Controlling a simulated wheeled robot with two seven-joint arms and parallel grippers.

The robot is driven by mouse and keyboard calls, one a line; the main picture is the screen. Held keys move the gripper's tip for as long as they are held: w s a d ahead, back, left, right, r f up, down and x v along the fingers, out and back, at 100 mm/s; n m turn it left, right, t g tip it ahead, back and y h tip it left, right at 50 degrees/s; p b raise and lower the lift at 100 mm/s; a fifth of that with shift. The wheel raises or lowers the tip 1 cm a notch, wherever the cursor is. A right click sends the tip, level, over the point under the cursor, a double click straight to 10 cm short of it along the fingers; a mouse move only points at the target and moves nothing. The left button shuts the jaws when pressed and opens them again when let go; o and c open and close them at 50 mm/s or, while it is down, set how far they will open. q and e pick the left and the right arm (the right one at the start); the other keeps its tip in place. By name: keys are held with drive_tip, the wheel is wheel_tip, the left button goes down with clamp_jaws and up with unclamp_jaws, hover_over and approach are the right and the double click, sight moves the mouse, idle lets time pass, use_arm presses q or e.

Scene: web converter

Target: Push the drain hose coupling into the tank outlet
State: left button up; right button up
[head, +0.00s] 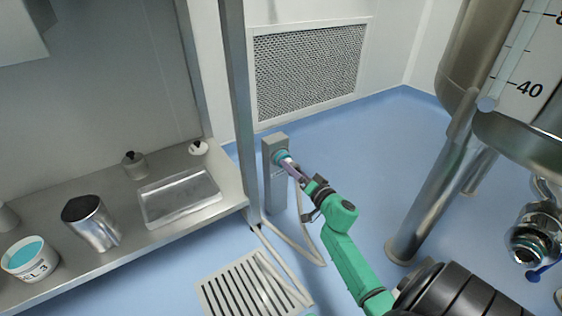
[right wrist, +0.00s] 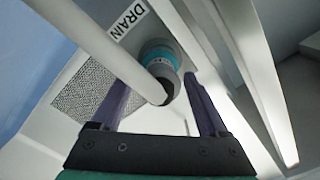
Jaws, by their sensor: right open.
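The drain hose coupling (head: 279,155), with a teal ring, sits on a grey post. In the right wrist view the coupling (right wrist: 160,56) is grey and teal beside a DRAIN label, with the pale hose (right wrist: 95,38) running from its near end. My right gripper (head: 288,164) is at the post, close to the coupling. In the right wrist view its purple fingers (right wrist: 160,82) are open, one on each side of the coupling's near end; I cannot tell whether they touch it. The tank outlet (head: 530,243) appears to be the round metal fitting under the tank at far right. My left gripper is out of view.
The grey post (head: 275,196) stands by a bench upright, and the hose (head: 311,247) loops down to the floor. A steel bench (head: 120,248) with a tray and containers is at left. A tank leg (head: 432,198) stands between post and outlet. A floor grate (head: 245,285) lies in front.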

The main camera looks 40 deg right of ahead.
drive_tip(key=shift+w, duration=0.7)
drive_tip(key=shift+r+p, duration=0.1)
drive_tip(key=shift+p, duration=0.4)
clamp_jaws()
